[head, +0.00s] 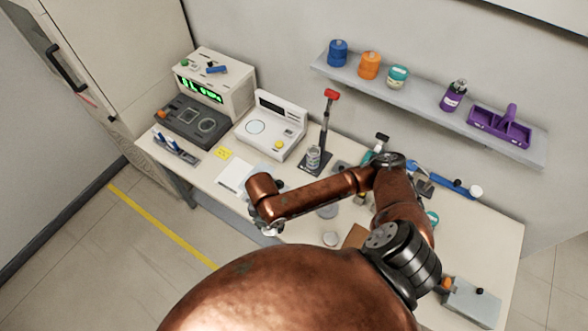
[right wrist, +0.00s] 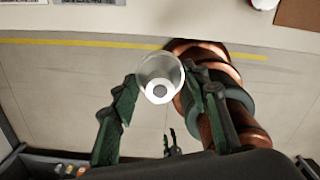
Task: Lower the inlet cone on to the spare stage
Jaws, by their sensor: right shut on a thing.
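My right gripper (right wrist: 158,80) is shut on the inlet cone (right wrist: 147,68), a pale, shiny, round piece with a dark round opening at its centre. In the right wrist view the cone is between the two green fingertips, with floor behind it. In the head view my copper right arm crosses the bench and hides much of its middle; the fingers and cone cannot be made out there. A grey disc (head: 327,211) lies on the bench below the arm; I cannot tell whether it is the spare stage. Small dark prongs (right wrist: 172,143), possibly my left gripper, show low in the right wrist view.
The white bench (head: 215,178) carries a device with a green display (head: 200,90), a white scale-like instrument (head: 272,127) and a red-handled stand (head: 325,120). A shelf (head: 420,108) above holds several coloured containers. The bench's front edge crosses the right wrist view near the top.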

